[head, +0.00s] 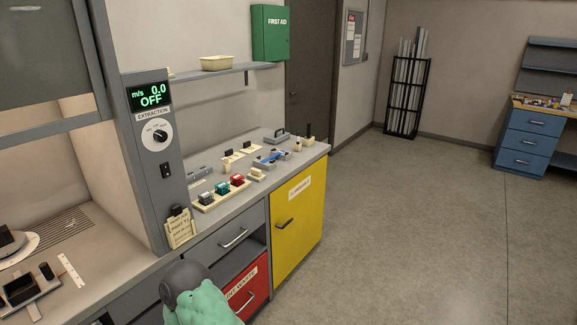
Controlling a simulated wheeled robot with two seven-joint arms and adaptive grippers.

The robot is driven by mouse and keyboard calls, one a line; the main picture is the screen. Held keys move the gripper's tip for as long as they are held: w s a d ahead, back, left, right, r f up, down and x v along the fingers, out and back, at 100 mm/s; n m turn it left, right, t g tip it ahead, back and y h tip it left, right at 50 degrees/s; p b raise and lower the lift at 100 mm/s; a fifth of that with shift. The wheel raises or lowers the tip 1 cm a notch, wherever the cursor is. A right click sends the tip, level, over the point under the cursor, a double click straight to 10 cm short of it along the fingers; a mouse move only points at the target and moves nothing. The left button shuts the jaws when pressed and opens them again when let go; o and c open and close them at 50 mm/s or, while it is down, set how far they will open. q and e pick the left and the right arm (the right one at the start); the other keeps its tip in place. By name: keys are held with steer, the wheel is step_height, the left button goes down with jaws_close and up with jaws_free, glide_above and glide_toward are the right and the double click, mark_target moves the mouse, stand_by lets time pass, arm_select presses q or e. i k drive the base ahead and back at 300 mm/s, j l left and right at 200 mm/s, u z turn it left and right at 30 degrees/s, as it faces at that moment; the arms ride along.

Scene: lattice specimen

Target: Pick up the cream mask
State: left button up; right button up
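I cannot pick out the cream mask with certainty at this distance. Several small cream items lie on the grey counter (284,161). One is a small cream block (257,174) near the front edge, and another is a pale piece with a dark top (228,157) further back. A cream rack (207,201) holds small bottles with black, green and red parts. Neither of my grippers shows in the head view, so their state is hidden.
A yellow cabinet door (298,220) and a red bin front (245,287) are below the counter. The extraction panel (152,130) stands left of the counter items. A shelf with a cream tray (216,62) hangs above. Open floor (430,220) lies to the right.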

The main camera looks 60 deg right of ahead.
mark_target(226, 165)
steer(key=i+l+z, duration=0.1)
steer(key=z, duration=0.35)
steer(key=i+l+z, duration=0.15)
steer(key=z, duration=0.3)
steer(key=i+z, duration=0.2)
steer(key=z, duration=0.2)
steer(key=i+z, duration=0.15)
steer(key=z, duration=0.3)
steer(key=i+j, duration=0.15)
steer(key=i, duration=0.65)
steer(key=k+j+u, duration=0.25)
steer(key=u, duration=0.25)
steer(key=k+j+u, duration=0.15)
steer(key=j+u, duration=0.2)
steer(key=u, duration=0.15)
steer(key=k+j+u, duration=0.1)
steer(key=j+u, duration=0.35)
steer(key=l+z, duration=0.1)
steer(key=z, duration=1.55)
steer(key=i+l+z, duration=0.35)
steer(key=i+l, duration=1.1)
